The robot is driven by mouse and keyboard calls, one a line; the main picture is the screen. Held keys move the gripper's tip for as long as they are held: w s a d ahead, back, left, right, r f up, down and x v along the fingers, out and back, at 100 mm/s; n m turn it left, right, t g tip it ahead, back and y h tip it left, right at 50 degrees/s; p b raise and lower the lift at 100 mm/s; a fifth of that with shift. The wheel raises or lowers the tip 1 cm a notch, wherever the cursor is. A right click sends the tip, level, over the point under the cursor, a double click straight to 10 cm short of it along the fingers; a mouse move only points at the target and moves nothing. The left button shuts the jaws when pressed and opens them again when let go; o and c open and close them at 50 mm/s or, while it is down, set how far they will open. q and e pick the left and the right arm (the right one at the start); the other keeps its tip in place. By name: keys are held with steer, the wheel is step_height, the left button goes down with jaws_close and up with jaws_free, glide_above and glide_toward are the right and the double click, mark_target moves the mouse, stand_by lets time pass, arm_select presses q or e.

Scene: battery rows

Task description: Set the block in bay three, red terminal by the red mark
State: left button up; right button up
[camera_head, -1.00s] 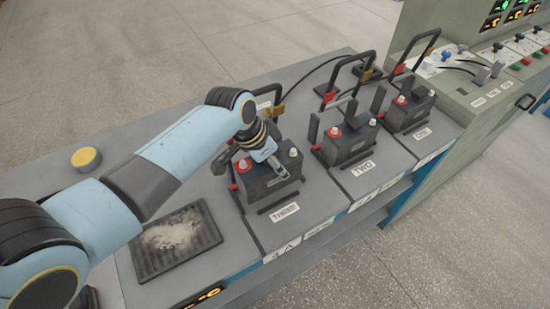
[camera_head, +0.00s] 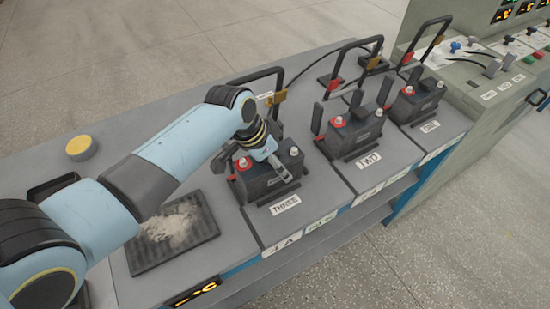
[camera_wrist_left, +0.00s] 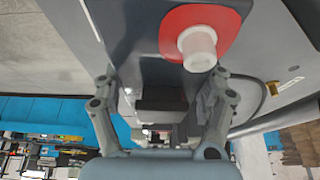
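The dark block (camera_head: 258,187) sits at the bay labelled THREE (camera_head: 285,205), upright as far as I can see. Its red-ringed terminal (camera_head: 243,164) is on the left and a pale terminal (camera_head: 294,151) on the right. A small red mark (camera_head: 232,177) shows beside the block's left side. My left gripper (camera_head: 279,170) is over the block's top, between the terminals. In the left wrist view its fingers (camera_wrist_left: 160,92) stand apart, and the red-ringed terminal (camera_wrist_left: 198,45) is just beyond them. Contact with the block is unclear. My right gripper is not in view.
A black bar frame (camera_head: 281,90) stands behind bay three. Blocks stand in bay two (camera_head: 352,135) and bay one (camera_head: 415,102) to the right. A dark tray with pale powder (camera_head: 150,262) and a yellow-topped knob (camera_head: 80,146) are left of bay three.

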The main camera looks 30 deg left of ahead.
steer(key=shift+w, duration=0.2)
arm_select(q)
steer(key=shift+r, duration=0.1)
steer(key=shift+s+a+r, duration=0.1)
steer(key=shift+r, duration=0.2)
steer(key=v, duration=0.4)
steer(key=shift+s+a+r, duration=0.2)
steer(key=shift+s+a, duration=0.1)
steer(key=shift+s, duration=0.1)
steer(key=s+a+b, duration=0.1)
steer(key=s+a, duration=0.4)
steer(key=s, duration=0.4)
steer(key=shift+s+a, duration=0.3)
steer(key=shift+s, duration=0.05)
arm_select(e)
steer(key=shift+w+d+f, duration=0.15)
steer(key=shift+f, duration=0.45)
